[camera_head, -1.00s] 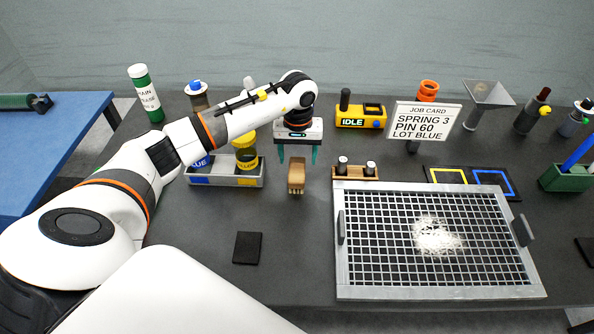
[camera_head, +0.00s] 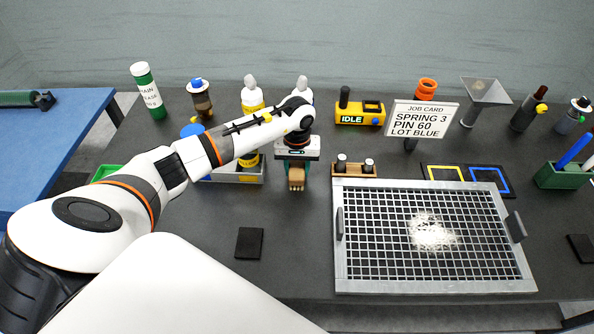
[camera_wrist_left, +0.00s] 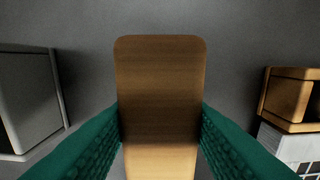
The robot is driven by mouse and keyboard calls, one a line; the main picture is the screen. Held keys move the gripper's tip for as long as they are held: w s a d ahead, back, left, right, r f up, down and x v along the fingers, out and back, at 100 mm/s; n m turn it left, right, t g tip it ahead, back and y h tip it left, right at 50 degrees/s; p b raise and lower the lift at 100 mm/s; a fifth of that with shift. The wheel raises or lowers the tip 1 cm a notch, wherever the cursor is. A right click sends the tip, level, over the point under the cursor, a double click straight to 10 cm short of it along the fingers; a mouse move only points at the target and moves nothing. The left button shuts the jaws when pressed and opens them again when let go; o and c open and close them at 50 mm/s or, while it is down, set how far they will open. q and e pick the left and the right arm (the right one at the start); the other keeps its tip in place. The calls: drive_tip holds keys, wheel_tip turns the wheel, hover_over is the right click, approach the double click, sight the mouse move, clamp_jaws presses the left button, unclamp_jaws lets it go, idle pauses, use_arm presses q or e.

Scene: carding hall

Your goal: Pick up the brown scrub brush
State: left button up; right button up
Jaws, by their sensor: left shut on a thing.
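The brown scrub brush (camera_head: 297,180) is a small wooden block at the middle of the dark table in the head view. My left gripper (camera_head: 297,175) is over it from above with its teal fingers on either side. In the left wrist view the brush (camera_wrist_left: 160,90) fills the centre, and the fingers of my left gripper (camera_wrist_left: 160,135) press on both its long sides. The gripper is shut on the brush. I cannot tell whether the brush is clear of the table. My right gripper is not in view.
A grey bin (camera_head: 250,178) stands just left of the brush. A wooden holder with two small jars (camera_head: 355,170) and a framed mesh tray (camera_head: 430,291) are to the right. A black pad (camera_head: 249,243) lies in front, with bare table around it.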

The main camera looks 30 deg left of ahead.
sight(297, 166)
use_arm(q)
drive_tip(key=shift+w+r, duration=0.1)
drive_tip(key=shift+r, duration=0.4)
wheel_tip(297, 166, up, 9)
drive_tip(key=b, duration=0.2)
drive_tip(key=shift+b, duration=0.4)
